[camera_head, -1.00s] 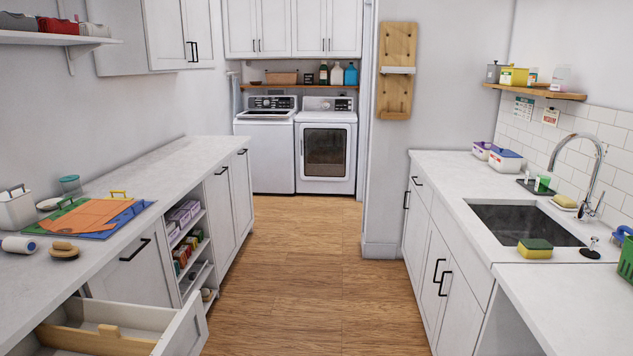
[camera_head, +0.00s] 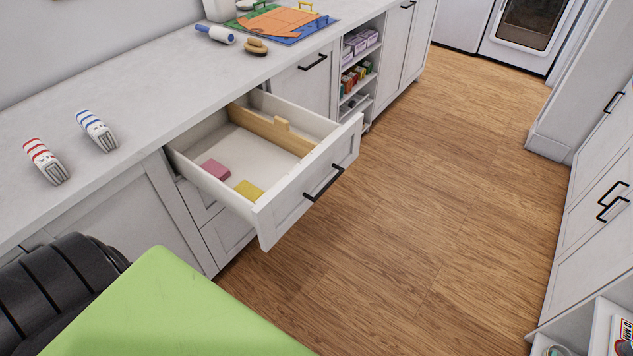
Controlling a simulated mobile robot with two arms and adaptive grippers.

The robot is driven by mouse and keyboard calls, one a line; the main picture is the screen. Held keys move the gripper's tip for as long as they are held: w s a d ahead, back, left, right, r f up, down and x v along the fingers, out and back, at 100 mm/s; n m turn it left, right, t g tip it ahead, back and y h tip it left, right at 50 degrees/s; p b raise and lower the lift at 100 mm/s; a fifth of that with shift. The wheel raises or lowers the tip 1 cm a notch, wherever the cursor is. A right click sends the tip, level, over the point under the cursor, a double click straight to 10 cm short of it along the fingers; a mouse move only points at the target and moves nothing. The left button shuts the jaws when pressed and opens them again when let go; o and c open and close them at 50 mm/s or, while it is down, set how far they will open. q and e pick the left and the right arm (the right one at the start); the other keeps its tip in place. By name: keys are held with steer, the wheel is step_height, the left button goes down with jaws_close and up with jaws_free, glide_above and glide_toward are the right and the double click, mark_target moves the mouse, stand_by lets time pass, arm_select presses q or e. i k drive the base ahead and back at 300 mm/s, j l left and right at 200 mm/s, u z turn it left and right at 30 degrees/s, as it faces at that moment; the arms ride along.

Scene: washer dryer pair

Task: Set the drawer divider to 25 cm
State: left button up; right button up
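The open drawer (camera_head: 307,184) sticks out from the left cabinets below the counter. A wooden divider (camera_head: 258,127) with a raised tab (camera_head: 282,124) stands inside it, toward the drawer's far side. A pink block (camera_head: 216,169) and a yellow block (camera_head: 249,190) lie on the drawer floor on the near side of the divider. No scale marks are readable. Neither of my grippers is in view.
The counter (camera_head: 160,95) holds a red-striped folded cloth (camera_head: 46,163), a blue-striped one (camera_head: 97,131), a lint roller (camera_head: 215,35) and a brush (camera_head: 255,47). An open shelf (camera_head: 356,80) stands beyond the drawer. The wood floor (camera_head: 440,170) to the right is clear.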

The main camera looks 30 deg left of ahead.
mark_target(278, 133)
steer(key=u, duration=1.3)
